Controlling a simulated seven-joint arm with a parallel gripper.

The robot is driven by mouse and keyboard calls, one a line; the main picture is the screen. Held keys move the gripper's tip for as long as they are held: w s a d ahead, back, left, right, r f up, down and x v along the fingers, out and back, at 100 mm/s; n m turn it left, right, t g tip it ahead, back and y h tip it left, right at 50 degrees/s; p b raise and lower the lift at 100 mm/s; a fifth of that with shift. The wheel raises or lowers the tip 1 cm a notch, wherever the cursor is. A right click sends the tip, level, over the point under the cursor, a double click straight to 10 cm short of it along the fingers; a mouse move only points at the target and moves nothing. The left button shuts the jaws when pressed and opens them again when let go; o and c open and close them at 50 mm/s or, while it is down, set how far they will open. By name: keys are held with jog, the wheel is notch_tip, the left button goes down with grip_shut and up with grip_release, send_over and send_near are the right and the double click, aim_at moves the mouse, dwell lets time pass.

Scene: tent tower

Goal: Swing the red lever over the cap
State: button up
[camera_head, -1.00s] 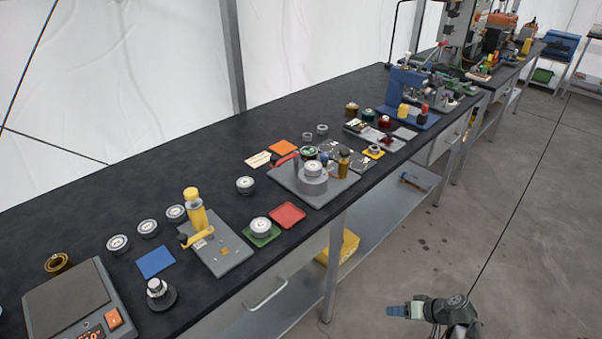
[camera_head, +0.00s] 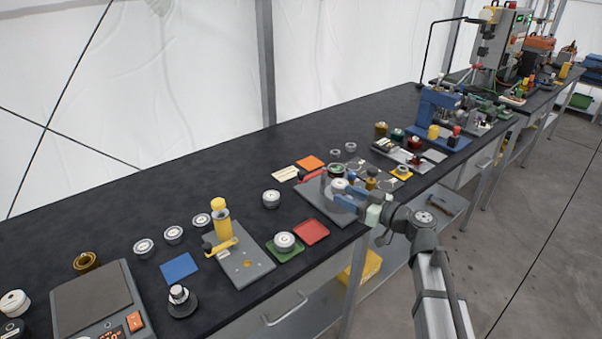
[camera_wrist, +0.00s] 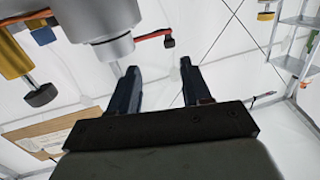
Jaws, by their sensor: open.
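The red lever (camera_head: 313,175) is at the back left of a grey fixture plate (camera_head: 318,203). In the wrist view, a red bar with a dark end (camera_wrist: 150,36), which looks like this lever, sticks out beside a grey round body (camera_wrist: 105,20). My gripper (camera_head: 345,198) reaches in from the right at the front of the fixture. Its fingers (camera_wrist: 158,85) are spread with nothing between them.
A brass-coloured cylinder (camera_head: 371,183) stands right of the cap, close to my fingers. A red pad (camera_head: 311,231) and a white-topped puck on a green pad (camera_head: 271,250) lie to the left.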

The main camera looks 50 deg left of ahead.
aim_at(304, 174)
jog(key=shift+n+y, duration=0.3)
jog(key=x, duration=0.5)
jog(key=s+r+x, duration=0.1)
jog(key=x, duration=0.9)
jog(key=shift+s+a+r, duration=0.15)
jog(key=shift+s+r, duration=0.2)
jog(key=shift+r, duration=0.05)
grip_shut()
